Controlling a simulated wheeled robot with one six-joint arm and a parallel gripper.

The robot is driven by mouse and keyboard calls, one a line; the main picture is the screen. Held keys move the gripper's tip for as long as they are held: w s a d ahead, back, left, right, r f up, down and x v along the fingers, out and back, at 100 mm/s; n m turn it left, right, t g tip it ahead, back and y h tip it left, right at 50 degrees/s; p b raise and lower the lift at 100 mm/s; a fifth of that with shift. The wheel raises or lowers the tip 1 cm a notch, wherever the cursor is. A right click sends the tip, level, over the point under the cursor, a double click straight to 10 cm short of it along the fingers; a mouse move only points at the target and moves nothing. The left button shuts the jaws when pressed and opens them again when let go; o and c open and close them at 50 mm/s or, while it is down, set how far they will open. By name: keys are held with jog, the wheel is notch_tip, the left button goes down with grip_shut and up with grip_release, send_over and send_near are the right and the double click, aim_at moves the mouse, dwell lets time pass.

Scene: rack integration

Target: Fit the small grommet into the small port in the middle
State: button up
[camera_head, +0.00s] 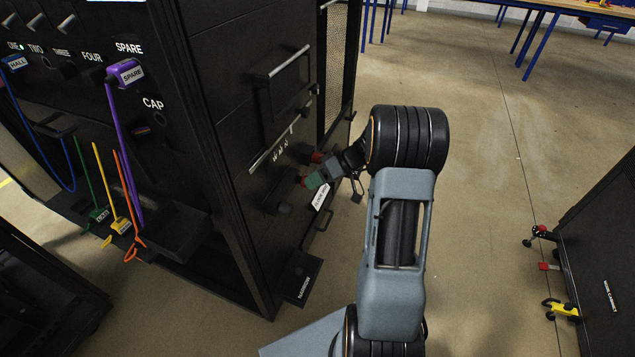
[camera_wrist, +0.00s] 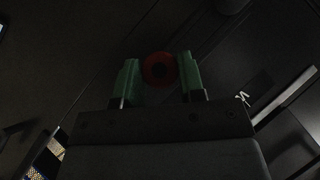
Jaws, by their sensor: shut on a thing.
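My gripper (camera_head: 308,181) reaches to the side face of the black rack, with a green finger and a red piece at its tip. In the wrist view my gripper (camera_wrist: 160,76) has its green fingers on either side of a red ring with a dark centre, the grommet (camera_wrist: 159,57). The fingers are shut on it. The grommet also shows in the head view (camera_head: 303,181), close to the rack face. I cannot tell whether it touches the rack. The small middle port is not discernible; the area is dark and partly behind my gripper.
The black rack (camera_head: 215,100) has a handle (camera_head: 290,62) above my gripper. Coloured cables (camera_head: 122,160) hang at left. A dark cabinet (camera_head: 610,270) stands at right; open floor (camera_head: 480,170) lies between.

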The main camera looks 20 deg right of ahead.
jog(key=shift+w+a, duration=0.4)
jog(key=shift+w, duration=0.1)
jog(key=o, duration=1)
jog(key=p+v, duration=0.1)
jog(key=v, duration=1.2)
jog(key=shift+s+d+r+p, duration=0.1)
jog(key=shift+d+r+p, duration=0.2)
jog(key=shift+p, duration=0.1)
